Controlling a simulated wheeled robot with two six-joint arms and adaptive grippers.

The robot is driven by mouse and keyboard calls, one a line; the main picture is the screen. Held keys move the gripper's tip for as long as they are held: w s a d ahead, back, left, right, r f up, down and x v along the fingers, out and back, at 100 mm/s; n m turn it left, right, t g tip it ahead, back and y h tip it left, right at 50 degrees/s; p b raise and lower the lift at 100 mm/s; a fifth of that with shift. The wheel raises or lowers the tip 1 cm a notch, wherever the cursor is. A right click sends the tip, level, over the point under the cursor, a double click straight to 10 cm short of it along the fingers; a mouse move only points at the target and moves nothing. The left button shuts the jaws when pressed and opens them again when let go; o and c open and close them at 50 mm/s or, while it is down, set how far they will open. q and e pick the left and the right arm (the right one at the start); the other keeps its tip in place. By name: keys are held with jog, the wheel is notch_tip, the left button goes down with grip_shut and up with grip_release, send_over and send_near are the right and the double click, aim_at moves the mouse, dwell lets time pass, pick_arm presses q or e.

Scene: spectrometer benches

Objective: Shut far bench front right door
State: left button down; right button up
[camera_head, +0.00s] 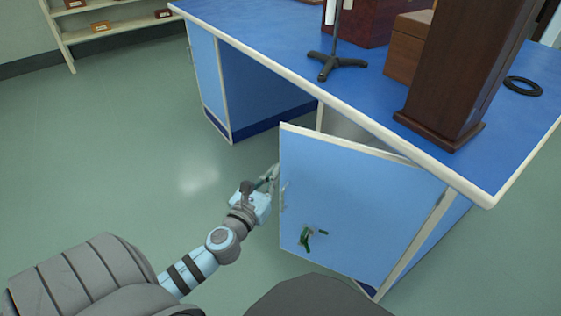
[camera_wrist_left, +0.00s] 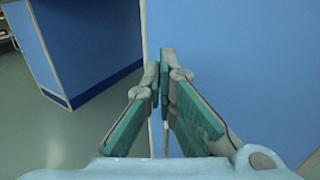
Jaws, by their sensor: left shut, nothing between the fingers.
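The far bench front right door (camera_head: 345,200) is a light blue panel with pale edges, standing ajar at the bench's near right corner. Its free edge is on the left and stands out from the bench. My left gripper (camera_head: 272,174) is beside that free edge, shut and empty. In the left wrist view the shut fingers (camera_wrist_left: 165,62) lie in front of the blue door panel (camera_wrist_left: 235,60), close to its edge; I cannot tell whether they touch it.
The bench's blue top (camera_head: 290,40) overhangs the door and carries a black stand (camera_head: 335,66), wooden boxes and a dark wooden column (camera_head: 470,60). Another blue door (camera_head: 208,75) is at the left. A shelf (camera_head: 110,28) stands at the back left. The green floor at left is clear.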

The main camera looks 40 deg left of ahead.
aim_at(285, 155)
pick_arm(q)
jog(key=x, duration=0.4)
jog(key=shift+w, duration=0.15)
jog(key=shift+w+a, duration=0.15)
jog(key=shift+w, duration=0.2)
pick_arm(e)
jog(key=shift+w+a+r, duration=0.1)
jog(key=shift+w+r, duration=0.15)
jog(key=shift+r, duration=0.1)
pick_arm(q)
jog(key=shift+w, duration=0.1)
